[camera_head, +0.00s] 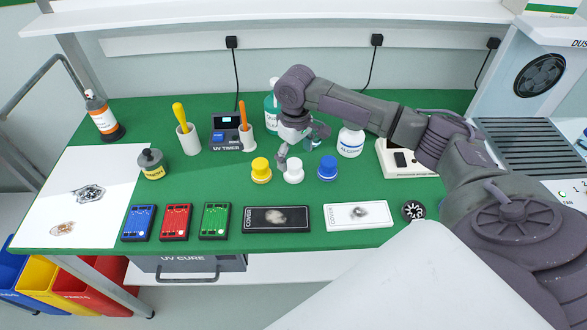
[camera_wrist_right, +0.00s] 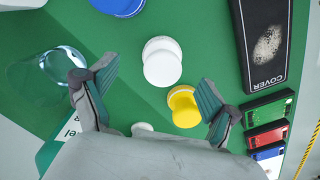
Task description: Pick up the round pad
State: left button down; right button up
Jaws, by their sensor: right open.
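Three small round knobbed pieces stand in a row on the green mat: a yellow one (camera_head: 261,171), a white one (camera_head: 293,171) and a blue one (camera_head: 327,167). A flat black disc (camera_head: 413,210) with a white pattern lies at the right front; I cannot tell which is the round pad. My right gripper (camera_head: 289,157) is open and empty, above and just behind the white piece. In the right wrist view the white piece (camera_wrist_right: 162,62) shows between and beyond the fingers, the yellow one (camera_wrist_right: 184,106) near one finger. My left gripper is not in view.
A black cover (camera_head: 277,220) and a white cover (camera_head: 359,216) with smudges lie in front. Blue, red and green cases (camera_head: 176,222) are left of them. An alcohol bottle (camera_head: 350,143), a teal bottle (camera_head: 271,107) and a tool cup (camera_head: 247,138) stand behind.

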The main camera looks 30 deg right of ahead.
aim_at(294, 163)
jog(key=f, duration=0.1)
jog(key=f+p, duration=0.1)
jog(key=shift+a+f, duration=0.2)
jog(key=shift+f, duration=0.15)
notch_tip(294, 163, down, 2)
jog(key=shift+f, duration=0.35)
jog(key=shift+c, duration=0.6)
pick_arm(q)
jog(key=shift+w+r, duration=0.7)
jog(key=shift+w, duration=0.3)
pick_arm(e)
jog(key=c, duration=1.1)
